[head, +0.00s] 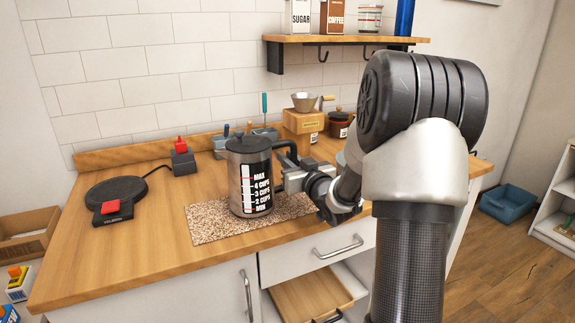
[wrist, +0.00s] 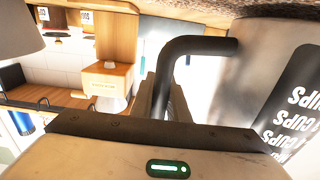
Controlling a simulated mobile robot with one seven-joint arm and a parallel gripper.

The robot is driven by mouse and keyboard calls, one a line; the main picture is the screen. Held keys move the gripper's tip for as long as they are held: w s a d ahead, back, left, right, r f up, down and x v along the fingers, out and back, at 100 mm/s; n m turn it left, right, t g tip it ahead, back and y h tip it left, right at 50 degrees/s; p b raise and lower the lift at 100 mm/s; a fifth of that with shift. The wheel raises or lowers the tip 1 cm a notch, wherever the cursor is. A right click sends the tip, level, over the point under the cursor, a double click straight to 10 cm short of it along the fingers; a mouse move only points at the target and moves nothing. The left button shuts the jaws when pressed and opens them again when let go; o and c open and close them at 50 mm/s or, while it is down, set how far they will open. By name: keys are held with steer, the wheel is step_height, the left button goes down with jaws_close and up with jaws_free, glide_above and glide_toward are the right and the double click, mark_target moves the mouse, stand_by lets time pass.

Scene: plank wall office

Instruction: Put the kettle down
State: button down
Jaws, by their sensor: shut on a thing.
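The kettle (head: 250,178) is a dark grey metal cylinder with a black scale panel of cup marks. It is upright over the speckled mat (head: 205,222) on the wooden counter. I cannot tell whether its base touches the mat. My gripper (head: 290,172) comes from the right and is shut on the kettle's black handle. In the wrist view the handle (wrist: 190,45) runs down between the fingers (wrist: 160,95), and part of the kettle's body (wrist: 262,70) fills the right side. The black round kettle base (head: 117,190) with a red switch sits at the counter's left.
A grey block with a red top (head: 182,158) stands behind the kettle base. A shelf (head: 345,39) hangs above. An open drawer (head: 312,298) is below the counter front.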

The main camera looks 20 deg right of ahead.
steer(key=shift+f, duration=0.15)
steer(key=shift+f, duration=0.2)
steer(key=c, duration=1.7)
jaws_free()
steer(key=s, duration=0.6)
steer(key=s+p, duration=0.1)
steer(key=s, duration=0.5)
steer(key=shift+d+r+p, duration=0.1)
steer(key=shift+d+p, duration=0.1)
steer(key=shift+p, duration=0.1)
